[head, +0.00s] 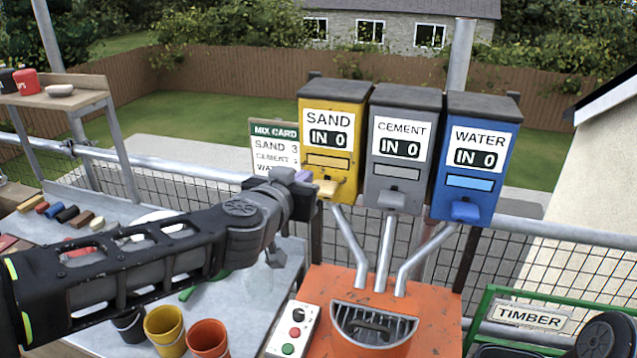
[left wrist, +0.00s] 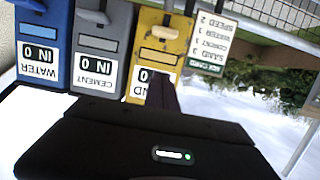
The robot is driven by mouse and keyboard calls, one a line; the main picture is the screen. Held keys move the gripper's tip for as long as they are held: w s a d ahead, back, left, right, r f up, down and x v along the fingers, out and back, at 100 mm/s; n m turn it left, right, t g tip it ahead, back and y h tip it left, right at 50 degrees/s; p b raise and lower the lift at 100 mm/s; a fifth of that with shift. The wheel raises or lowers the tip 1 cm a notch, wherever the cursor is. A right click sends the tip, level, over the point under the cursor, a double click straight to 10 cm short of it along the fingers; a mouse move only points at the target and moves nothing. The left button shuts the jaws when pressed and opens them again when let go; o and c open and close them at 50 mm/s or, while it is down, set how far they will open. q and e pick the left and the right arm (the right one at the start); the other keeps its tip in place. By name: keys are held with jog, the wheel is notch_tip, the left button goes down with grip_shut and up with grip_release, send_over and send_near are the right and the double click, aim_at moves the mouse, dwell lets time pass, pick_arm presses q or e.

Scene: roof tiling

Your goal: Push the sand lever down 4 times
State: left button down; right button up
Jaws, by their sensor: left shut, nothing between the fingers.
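The yellow sand dispenser (head: 331,108) stands leftmost of three hoppers, and its counter reads IN 0. Its yellow sand lever (head: 328,187) sticks out at the front near the bottom. My left gripper (head: 304,177) is shut and empty, just left of the lever; I cannot tell whether it touches. In the left wrist view the picture is upside down: the dispenser (left wrist: 139,85) is partly hidden by my gripper (left wrist: 163,90), and the lever (left wrist: 165,31) shows above the fingers. My right gripper is not in view.
The grey cement hopper (head: 400,100) and blue water hopper (head: 480,120) stand to the right, both reading IN 0. A mix card (head: 274,131) hangs left, showing SAND 3. Below are an orange mixer (head: 337,286), a button box (head: 292,331) and buckets (head: 208,338).

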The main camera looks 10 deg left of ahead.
pick_arm(q)
send_over(324, 188)
jog(key=s+a, duration=0.1)
jog(key=s, duration=0.2)
notch_tip(324, 188, down, 2)
jog(key=f, duration=0.1)
jog(key=w+f+b, duration=0.1)
jog(key=f, duration=0.1)
jog(key=shift+w+f, duration=0.25)
jog(key=shift+f, duration=0.1)
jog(key=shift+d+f+b, duration=0.1)
jog(key=shift+f+b, duration=0.25)
jog(key=shift+f, duration=0.05)
notch_tip(324, 188, down, 4)
jog(key=b, duration=0.2)
jog(key=shift+s+r+b, duration=0.1)
jog(key=shift+b, duration=0.3)
